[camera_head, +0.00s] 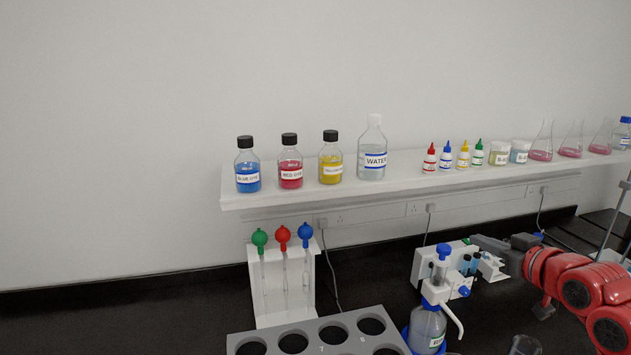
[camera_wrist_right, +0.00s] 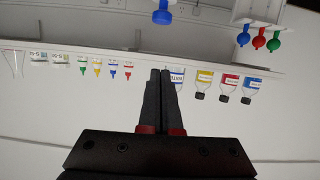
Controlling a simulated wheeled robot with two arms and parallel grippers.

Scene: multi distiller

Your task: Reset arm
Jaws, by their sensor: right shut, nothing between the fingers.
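My right arm, red and dark grey, comes in from the right in the head view. Its gripper (camera_head: 482,241) is behind and beside the top of the white dispenser (camera_head: 438,290), partly overlapped in the picture; I cannot tell whether they touch. In the right wrist view, the two dark fingers of the right gripper (camera_wrist_right: 160,73) are together with nothing between them. The picture there is upside down, with the shelf bottles beyond the fingertips. My left gripper is in neither view.
A white wall shelf (camera_head: 230,202) holds dye bottles, a water bottle (camera_head: 372,150), small dropper bottles and flasks. Below stand a white pipette rack (camera_head: 254,295) with three coloured bulbs and a grey holed rack (camera_head: 320,348). The black bench at left is clear.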

